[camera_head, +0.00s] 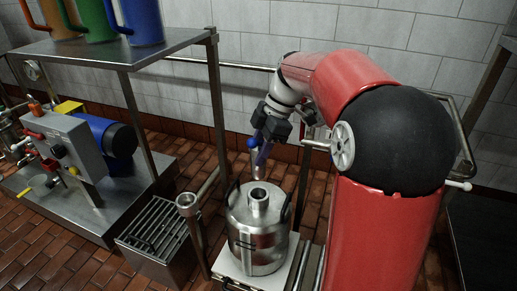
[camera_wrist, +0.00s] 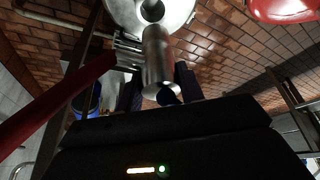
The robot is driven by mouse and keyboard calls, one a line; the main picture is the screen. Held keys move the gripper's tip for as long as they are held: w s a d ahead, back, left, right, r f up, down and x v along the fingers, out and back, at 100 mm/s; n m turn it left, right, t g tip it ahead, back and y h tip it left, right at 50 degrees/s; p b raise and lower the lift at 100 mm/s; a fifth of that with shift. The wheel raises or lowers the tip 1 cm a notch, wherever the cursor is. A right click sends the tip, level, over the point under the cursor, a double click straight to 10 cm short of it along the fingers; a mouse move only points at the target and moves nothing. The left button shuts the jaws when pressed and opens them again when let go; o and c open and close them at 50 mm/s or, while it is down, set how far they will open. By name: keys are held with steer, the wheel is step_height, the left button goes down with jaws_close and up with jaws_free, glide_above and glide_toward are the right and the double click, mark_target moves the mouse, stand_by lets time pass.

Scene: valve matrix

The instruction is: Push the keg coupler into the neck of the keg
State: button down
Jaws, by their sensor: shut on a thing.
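The keg (camera_head: 258,240) is a squat silver metal vessel with dark side handles, standing upright on a pale platform. Its neck (camera_head: 258,199) is an open metal collar on top, facing up. My gripper (camera_head: 262,148) is above the keg, shut on the keg coupler (camera_head: 257,165), a silver metal cylinder pointing down. The coupler's lower end appears just above the neck, apart from it. In the wrist view the coupler (camera_wrist: 158,60) extends from between my dark fingers (camera_wrist: 160,92) toward the keg top (camera_wrist: 125,10). The coupler partly covers the neck (camera_wrist: 152,10) there.
A steel shelf (camera_head: 110,48) with several coloured mugs stands at the left. Below it is a bench with a grey valve box (camera_head: 65,145) and a blue cylinder (camera_head: 105,138). A slatted metal crate (camera_head: 155,235) and an upright pipe (camera_head: 195,225) stand left of the keg.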

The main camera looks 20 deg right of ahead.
steer(key=shift+f, duration=0.15)
steer(key=shift+f+b, duration=2.2)
steer(key=shift+f, duration=0.55)
steer(key=shift+f+b, duration=1.9)
steer(key=shift+f, duration=0.6)
steer(key=c, duration=0.8)
jaws_free()
steer(key=shift+p+v, duration=1)
steer(key=shift+v, duration=2.9)
